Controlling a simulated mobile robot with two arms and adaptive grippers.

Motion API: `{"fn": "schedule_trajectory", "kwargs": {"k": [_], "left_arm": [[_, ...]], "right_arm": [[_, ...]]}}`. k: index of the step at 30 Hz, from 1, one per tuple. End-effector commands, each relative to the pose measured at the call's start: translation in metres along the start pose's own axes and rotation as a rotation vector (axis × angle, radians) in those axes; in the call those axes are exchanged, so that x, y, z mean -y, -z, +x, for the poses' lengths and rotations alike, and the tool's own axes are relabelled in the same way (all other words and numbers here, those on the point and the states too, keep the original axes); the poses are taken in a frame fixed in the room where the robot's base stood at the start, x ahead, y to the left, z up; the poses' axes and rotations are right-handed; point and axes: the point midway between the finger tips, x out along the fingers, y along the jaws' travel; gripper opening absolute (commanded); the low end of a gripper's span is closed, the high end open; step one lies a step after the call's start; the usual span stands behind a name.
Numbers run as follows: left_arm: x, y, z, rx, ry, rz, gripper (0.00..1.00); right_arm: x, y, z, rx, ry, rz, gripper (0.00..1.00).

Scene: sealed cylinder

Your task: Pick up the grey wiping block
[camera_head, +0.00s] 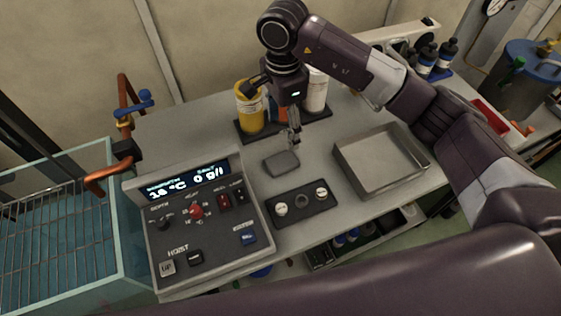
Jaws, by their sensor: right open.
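The grey wiping block (282,163) lies flat on the grey bench top, left of the square metal tray. My right gripper (294,140) hangs just above and behind the block, pointing down. It is open and empty, and its fingertips look close to the block's far right edge; I cannot tell whether they touch it. My left gripper does not show.
A square metal tray (353,180) stands to the right. A control console (217,228) and a small knob panel (327,202) are in front. A yellow container (250,116) and a white bottle (316,92) stand behind. A glass tank (62,270) is at left.

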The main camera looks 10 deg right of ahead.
Motion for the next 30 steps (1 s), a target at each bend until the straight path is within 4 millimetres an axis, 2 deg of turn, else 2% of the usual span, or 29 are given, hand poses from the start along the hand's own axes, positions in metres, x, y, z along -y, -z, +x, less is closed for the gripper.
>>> {"fn": "schedule_trajectory", "kwargs": {"k": [1, 7, 11, 23, 27, 30], "left_arm": [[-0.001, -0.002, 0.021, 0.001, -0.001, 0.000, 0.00], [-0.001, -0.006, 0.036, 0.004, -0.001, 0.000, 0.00], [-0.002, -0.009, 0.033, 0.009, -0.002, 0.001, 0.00], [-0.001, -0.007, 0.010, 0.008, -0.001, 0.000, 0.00], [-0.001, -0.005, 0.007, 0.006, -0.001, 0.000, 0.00], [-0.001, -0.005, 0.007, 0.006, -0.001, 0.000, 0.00]], "right_arm": [[-0.001, -0.001, 0.022, 0.002, -0.002, -0.002, 0.64], [-0.001, -0.002, 0.037, 0.006, -0.001, -0.001, 0.64], [-0.001, -0.003, 0.045, 0.007, -0.003, -0.001, 0.64], [-0.008, -0.007, 0.090, 0.010, -0.007, 0.000, 0.64], [-0.007, -0.007, 0.108, 0.010, -0.004, 0.000, 0.64], [-0.006, -0.007, 0.113, 0.010, -0.001, -0.001, 0.64]]}}
